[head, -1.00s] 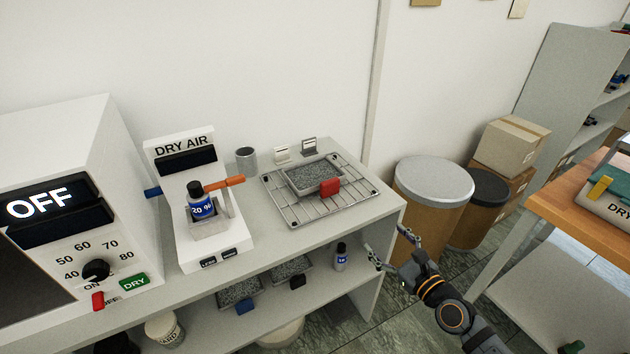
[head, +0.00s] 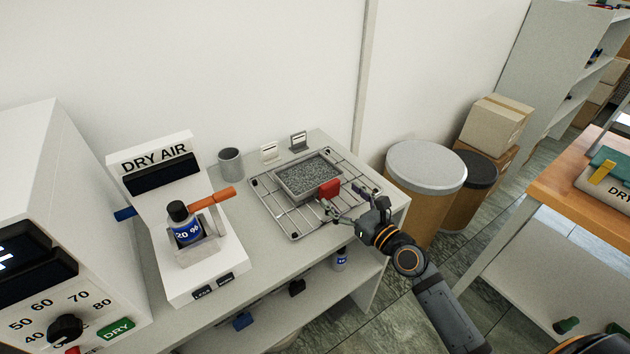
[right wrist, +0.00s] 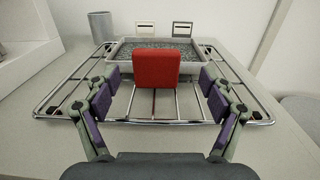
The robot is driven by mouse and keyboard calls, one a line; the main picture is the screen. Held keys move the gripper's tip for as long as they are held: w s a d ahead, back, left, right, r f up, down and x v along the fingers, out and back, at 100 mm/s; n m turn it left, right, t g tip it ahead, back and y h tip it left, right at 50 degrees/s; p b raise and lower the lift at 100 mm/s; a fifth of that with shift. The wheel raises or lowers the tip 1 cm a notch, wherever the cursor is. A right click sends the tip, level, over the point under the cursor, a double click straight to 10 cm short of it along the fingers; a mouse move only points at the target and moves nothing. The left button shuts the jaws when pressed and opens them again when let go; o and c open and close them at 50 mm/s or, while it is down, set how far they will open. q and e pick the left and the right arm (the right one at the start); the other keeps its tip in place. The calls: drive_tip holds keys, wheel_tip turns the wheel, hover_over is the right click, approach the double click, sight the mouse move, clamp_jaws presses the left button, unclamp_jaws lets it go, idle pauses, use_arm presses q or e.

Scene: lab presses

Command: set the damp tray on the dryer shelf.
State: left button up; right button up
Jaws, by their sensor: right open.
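A grey tray (head: 308,176) of dark granules sits on a wire rack (head: 273,205) on the bench. Its red handle block (head: 329,189) sticks out at the near side. My right gripper (head: 348,200) is open at the rack's right side, close to the red handle. In the right wrist view the handle (right wrist: 157,69) stands between the two open fingers (right wrist: 158,90), with a gap on each side. The dryer, a white box with a dial and a green DRY button (head: 115,329), is partly cut off at the left. My left gripper is not in view.
A white DRY AIR unit (head: 178,182) with an orange lever and a bottle stands left of the rack. A grey cup (head: 231,163) and two small card holders stand behind. The lower shelf (head: 315,300) holds a bottle. Drums (head: 425,165) stand right of the bench.

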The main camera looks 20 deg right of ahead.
sight(332, 188)
drive_tip(key=shift+w+a+r, duration=0.2)
drive_tip(key=shift+w, duration=0.25)
drive_tip(key=x, duration=0.4)
drive_tip(key=shift+a+f, duration=0.1)
drive_tip(key=shift+a, duration=0.1)
drive_tip(key=shift+w+a, duration=0.1)
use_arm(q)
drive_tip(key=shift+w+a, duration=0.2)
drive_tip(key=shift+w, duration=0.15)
use_arm(e)
drive_tip(key=c, duration=1.5)
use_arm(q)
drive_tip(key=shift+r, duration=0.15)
use_arm(e)
drive_tip(key=shift+c, duration=0.2)
